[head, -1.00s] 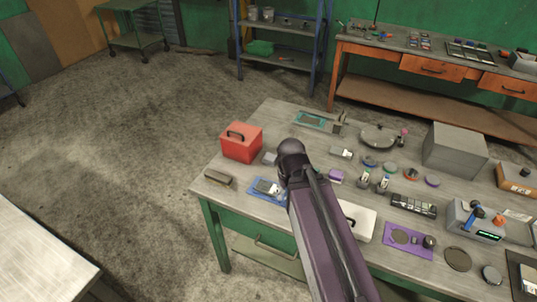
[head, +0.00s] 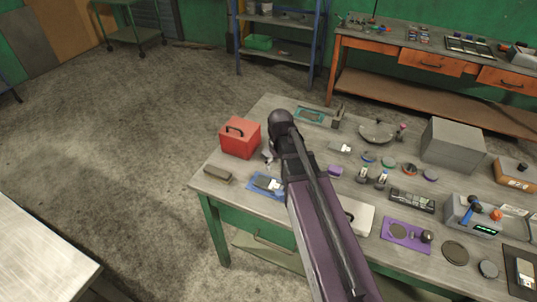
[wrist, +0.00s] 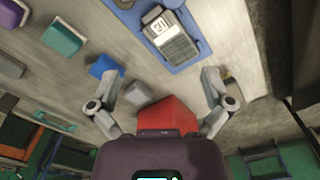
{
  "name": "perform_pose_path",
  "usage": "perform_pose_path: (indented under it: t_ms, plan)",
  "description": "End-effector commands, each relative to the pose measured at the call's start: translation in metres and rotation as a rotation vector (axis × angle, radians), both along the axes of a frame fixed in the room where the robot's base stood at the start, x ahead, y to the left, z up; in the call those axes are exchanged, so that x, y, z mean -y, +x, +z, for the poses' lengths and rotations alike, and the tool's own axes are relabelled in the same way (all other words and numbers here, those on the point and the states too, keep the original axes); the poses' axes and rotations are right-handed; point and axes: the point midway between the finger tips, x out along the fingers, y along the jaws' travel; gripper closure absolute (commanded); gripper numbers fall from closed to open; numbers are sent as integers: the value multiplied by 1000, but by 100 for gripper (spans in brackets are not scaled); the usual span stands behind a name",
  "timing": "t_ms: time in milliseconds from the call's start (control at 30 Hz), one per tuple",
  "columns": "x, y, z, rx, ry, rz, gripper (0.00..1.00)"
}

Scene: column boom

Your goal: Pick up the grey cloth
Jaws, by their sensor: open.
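A small grey piece (wrist: 138,94), which looks like the folded grey cloth, lies on the table beside the red box (wrist: 170,114) in the wrist view. My gripper (wrist: 161,75) is open and empty above the table. The grey piece is between its fingers, nearer the left one; I cannot tell whether they touch. In the head view my gripper (head: 269,156) is mostly hidden behind my arm, just right of the red box (head: 240,138), and the cloth cannot be made out clearly there.
A grey device on a blue mat (head: 261,193) lies close in front. A small blue block (wrist: 106,67) is by the left fingertip. A brush-like block (head: 218,173) lies at the table's left edge. A white box (head: 358,218) and several small parts stand to the right.

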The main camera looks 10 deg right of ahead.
Motion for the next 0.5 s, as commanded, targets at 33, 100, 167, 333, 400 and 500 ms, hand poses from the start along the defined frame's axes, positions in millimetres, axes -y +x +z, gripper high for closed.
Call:
perform_pose_path:
  t_ms: [33, 100, 167, 333, 400, 500]
  plan:
    - [0, 34, 3, 0, 0, 61, 0]
    - [0, 64, 5, 0, 0, 158, 0]
    - [0, 90, 7, 0, 0, 240, 0]
    - [-1, 149, 11, -1, 1, 445, 0]
    - [-1, 165, 12, 0, 1, 507, 0]
    - [-1, 180, 12, 0, 1, 568, 0]
